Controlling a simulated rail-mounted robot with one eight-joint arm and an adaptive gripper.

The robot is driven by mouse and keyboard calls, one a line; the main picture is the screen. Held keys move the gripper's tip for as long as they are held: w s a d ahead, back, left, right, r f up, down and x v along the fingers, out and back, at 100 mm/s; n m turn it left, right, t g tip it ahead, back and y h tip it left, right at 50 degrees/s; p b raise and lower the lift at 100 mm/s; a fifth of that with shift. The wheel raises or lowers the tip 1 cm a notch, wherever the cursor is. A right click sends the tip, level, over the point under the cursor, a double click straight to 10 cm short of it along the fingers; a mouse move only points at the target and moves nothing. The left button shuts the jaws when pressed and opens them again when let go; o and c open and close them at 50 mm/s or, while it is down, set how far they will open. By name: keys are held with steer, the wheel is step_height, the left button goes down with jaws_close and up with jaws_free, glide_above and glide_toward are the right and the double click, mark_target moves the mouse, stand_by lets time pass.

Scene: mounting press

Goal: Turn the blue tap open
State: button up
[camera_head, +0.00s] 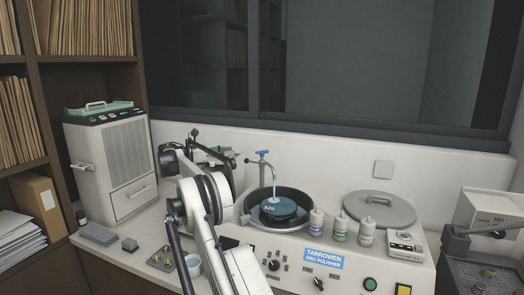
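The blue tap handle (262,153) is a small T-shaped bar on top of a thin grey standpipe behind the polisher bowl. A pale blue streak, which looks like running water, drops from the spout (270,164) onto the disc marked 320 (278,209). My arm rises from the lower middle and bends back at the left of the bowl. My gripper (240,159) seems to be the dark part just left of the tap, partly hidden by my arm links. It is too small to tell whether it is open or touches the tap.
Several bottles (340,229) stand in front of the bowl (247,212), with a round grey lid (380,209) to the right. A white cabinet (112,160) stands at the left. The window wall is close behind. Small blocks (98,235) and a cup (192,265) lie front left.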

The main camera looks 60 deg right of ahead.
mark_target(262, 151)
steer(key=shift+g, duration=0.6)
steer(key=p+x, duration=0.1)
steer(key=x, duration=0.4)
steer(key=p+x, duration=0.1)
steer(key=x, duration=0.4)
steer(key=f+p+x, duration=0.1)
steer(key=x, duration=0.4)
steer(key=shift+w+d+f, duration=0.1)
steer(key=shift+w+d, duration=0.1)
steer(key=shift+d, duration=0.05)
steer(key=shift+c, duration=0.2)
jaws_close()
